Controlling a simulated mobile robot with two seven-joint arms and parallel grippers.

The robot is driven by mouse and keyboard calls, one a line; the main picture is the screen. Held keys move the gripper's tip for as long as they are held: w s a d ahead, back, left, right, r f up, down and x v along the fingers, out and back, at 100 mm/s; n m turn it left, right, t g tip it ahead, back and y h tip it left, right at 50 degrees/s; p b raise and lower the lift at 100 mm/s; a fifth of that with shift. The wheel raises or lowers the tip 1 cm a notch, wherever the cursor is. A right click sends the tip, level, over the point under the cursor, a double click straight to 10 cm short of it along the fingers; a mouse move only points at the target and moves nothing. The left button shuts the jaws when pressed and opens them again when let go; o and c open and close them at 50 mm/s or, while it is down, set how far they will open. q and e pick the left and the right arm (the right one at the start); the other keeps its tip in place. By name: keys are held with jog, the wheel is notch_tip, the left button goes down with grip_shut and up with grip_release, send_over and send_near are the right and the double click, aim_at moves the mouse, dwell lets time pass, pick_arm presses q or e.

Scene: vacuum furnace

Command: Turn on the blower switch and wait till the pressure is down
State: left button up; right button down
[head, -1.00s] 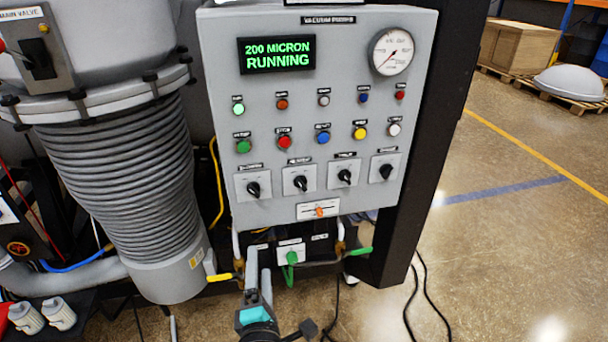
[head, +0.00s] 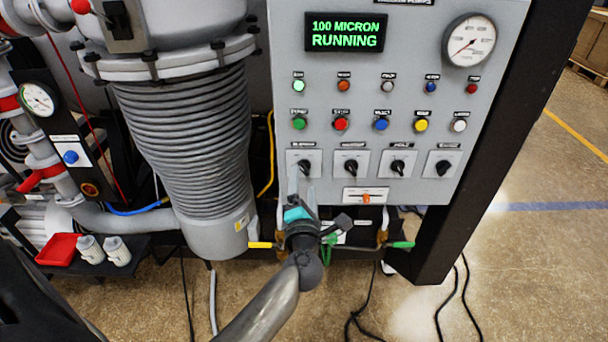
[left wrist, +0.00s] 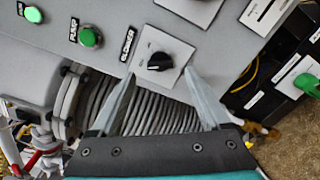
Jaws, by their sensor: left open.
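The blower switch (head: 305,167) is a black rotary knob on a white plate, leftmost in the lower row of the grey control panel (head: 285,225). The left wrist view shows the knob (left wrist: 160,62) beside its BLOWER label. My left gripper (head: 304,182) is just below and in front of it in the head view. In the left wrist view its fingers (left wrist: 159,73) are open, one toward each side of the knob; contact cannot be told. The pressure display (head: 346,32) reads 100 MICRON RUNNING in green. My right gripper is not in view.
A round dial gauge (head: 469,41) is at the panel's upper right. Rows of coloured buttons sit above the switches, and an orange-handled switch (head: 366,197) below. A ribbed grey duct (head: 190,130) stands left. Yellow (head: 262,245) and green (head: 401,245) handles stick out underneath.

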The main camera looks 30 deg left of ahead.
aim_at(304, 171)
pick_arm(q)
jog(key=shift+x, duration=1.95)
grip_shut()
